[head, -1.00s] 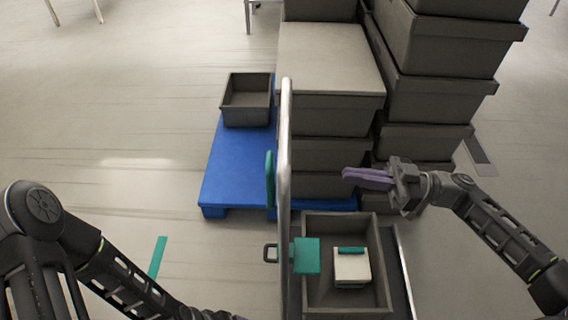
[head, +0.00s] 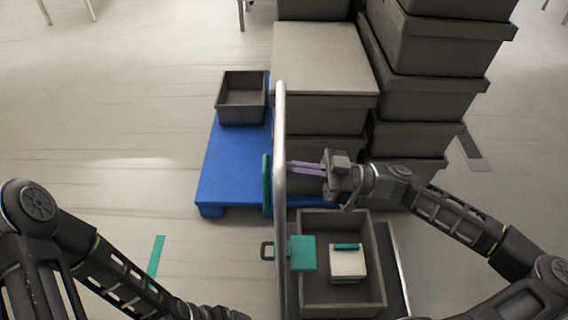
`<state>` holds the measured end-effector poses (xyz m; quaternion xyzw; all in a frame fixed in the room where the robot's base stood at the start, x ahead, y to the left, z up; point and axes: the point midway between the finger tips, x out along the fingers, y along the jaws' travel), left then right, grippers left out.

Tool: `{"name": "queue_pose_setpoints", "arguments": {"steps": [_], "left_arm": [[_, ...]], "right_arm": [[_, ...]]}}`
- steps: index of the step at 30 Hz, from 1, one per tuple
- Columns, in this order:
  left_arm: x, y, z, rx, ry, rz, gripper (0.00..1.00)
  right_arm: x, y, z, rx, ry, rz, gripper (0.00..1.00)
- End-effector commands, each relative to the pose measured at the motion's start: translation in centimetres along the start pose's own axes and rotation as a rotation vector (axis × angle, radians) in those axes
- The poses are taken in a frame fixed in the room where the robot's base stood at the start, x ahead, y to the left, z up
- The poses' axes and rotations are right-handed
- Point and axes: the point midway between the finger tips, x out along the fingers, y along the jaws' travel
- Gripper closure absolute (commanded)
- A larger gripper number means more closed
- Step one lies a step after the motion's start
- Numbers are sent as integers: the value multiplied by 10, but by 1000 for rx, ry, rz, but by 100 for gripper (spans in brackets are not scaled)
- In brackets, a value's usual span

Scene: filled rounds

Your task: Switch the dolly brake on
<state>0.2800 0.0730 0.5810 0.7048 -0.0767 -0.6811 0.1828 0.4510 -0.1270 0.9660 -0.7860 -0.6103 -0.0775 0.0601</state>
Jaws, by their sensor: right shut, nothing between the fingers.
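A teal block (head: 303,253) with a small black loop (head: 267,250) sits by the lower bar. A teal upright piece (head: 266,185) stands just left of the bar. I cannot tell which of these is the brake. My right gripper (head: 291,167) has purple fingers, shut and empty. It points left, with its tips close to the bar at the teal upright piece's height; contact is unclear. My left arm shows at lower left; its gripper is out of view.
An open grey crate (head: 378,255) on the dolly holds a pale box (head: 347,264) with a teal strip. Behind stand tall stacks of grey crates (head: 325,55). A blue pallet (head: 225,165) carries a small open bin (head: 241,98).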

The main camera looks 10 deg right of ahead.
Motion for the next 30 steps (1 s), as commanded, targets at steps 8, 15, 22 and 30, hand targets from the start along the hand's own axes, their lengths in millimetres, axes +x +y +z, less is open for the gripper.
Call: {"name": "queue_pose_setpoints", "arguments": {"steps": [8,15,22,30], "left_arm": [[-2,1,0,0,0,0,10],[-2,1,0,0,0,0,10],[0,0,0,0,0,0,10],[6,-3,0,0,0,0,10]], "right_arm": [[8,0,0,1,0,1,100],[8,0,0,0,0,0,100],[13,-1,0,0,1,-2,100],[29,-1,0,-1,2,-3,100]]}}
